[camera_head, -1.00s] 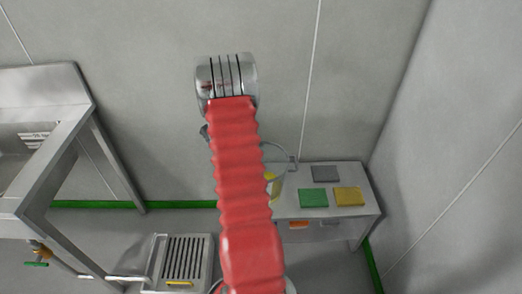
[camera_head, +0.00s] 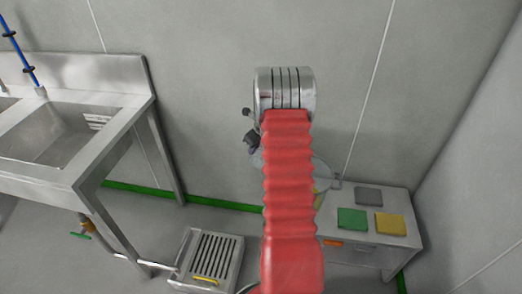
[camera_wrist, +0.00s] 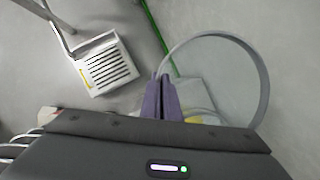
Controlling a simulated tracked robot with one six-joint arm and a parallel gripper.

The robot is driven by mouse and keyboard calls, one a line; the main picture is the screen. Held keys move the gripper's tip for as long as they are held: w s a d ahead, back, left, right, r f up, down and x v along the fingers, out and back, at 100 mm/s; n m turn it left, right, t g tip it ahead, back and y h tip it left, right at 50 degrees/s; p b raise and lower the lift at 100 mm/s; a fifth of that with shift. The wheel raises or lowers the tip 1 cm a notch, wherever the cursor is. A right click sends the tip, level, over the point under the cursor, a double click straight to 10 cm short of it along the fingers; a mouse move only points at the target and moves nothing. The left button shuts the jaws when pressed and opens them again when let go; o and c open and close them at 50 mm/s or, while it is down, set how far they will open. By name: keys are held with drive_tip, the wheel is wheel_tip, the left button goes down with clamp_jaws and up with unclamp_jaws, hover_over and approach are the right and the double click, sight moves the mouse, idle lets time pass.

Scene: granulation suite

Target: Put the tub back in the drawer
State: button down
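The tub shows in the wrist view as a wide grey ring (camera_wrist: 262,75), with a paler patch and a yellow mark inside it. My gripper (camera_wrist: 161,78) has its two purple fingers together at the ring's left edge, and they look shut on it; the exact contact is hard to see. In the head view my red-sleeved arm hides most of the tub (camera_head: 328,178); a lug and some yellow show at its right. The low metal cabinet (camera_head: 396,238) at the right has drawer fronts, one with an orange label (camera_head: 333,243). The cabinet's left part is hidden.
Grey, green (camera_head: 352,219) and yellow (camera_head: 390,224) slabs lie on the cabinet top. A grated metal box (camera_head: 212,257) stands on the floor, left of my arm. A steel sink (camera_head: 65,132) is at the left. Walls close the back and right.

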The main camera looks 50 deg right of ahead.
drive_tip(key=w+a+r+n+g+y, duration=0.2)
drive_tip(key=w+a+n+y, duration=0.1)
drive_tip(key=a+n, duration=0.6)
drive_tip(key=w+a+r+n+g+y, duration=0.1)
drive_tip(key=w+a+r+n+y, duration=0.1)
drive_tip(key=a+n, duration=0.75)
drive_tip(key=s+a+r+n+g+h, duration=0.2)
drive_tip(key=a+r+n+g, duration=0.1)
drive_tip(key=a+n, duration=0.6)
drive_tip(key=s+a+r+n+g+h, duration=0.1)
drive_tip(key=a+r+n+g, duration=0.2)
drive_tip(key=a+r+n, duration=0.2)
drive_tip(key=a+n, duration=0.3)
drive_tip(key=a, duration=0.3)
drive_tip(key=shift+s+a+r+n+h, duration=0.2)
drive_tip(key=shift+s+r+n+h, duration=0.1)
drive_tip(key=shift+s+n+h, duration=0.1)
drive_tip(key=shift+a, duration=0.1)
